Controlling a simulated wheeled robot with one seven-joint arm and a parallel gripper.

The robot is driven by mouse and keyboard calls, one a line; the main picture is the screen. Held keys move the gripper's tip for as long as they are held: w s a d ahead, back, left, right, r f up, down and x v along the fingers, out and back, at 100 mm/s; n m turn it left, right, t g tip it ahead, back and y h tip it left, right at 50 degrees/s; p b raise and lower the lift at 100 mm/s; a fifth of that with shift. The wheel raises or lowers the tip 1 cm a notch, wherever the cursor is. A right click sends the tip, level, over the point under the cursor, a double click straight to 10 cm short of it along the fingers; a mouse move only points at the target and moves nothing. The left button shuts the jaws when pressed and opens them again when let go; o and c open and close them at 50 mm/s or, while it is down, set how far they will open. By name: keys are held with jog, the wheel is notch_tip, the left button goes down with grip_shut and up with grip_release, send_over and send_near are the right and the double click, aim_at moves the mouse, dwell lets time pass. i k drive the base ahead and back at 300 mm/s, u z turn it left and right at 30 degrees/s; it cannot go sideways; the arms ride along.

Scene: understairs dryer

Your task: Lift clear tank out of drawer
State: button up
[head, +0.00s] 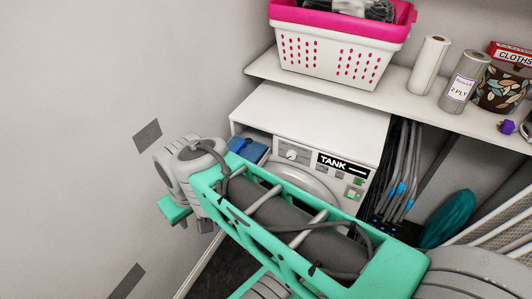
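The white dryer (300,118) stands under the shelf, with a black "TANK" label (332,162) on its front panel. A blue piece (248,149) shows at the dryer's upper left front corner. It may be part of the drawer or tank, but I cannot tell which. I cannot make out a clear tank. My teal and grey arm crosses in front of the dryer and hides much of its front and round door (308,180). My gripper is not visible.
A white shelf (262,66) above holds a pink-rimmed basket (335,45), paper rolls (429,62) and a patterned tin (502,88). Grey poles (405,165) and a teal bag (449,218) stand right of the dryer.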

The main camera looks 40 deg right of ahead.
aim_at(253, 151)
jog(key=z, duration=0.65)
jog(key=k, duration=0.4)
jog(key=u, duration=0.1)
jog(key=i, duration=1.2)
jog(key=u, duration=1.95)
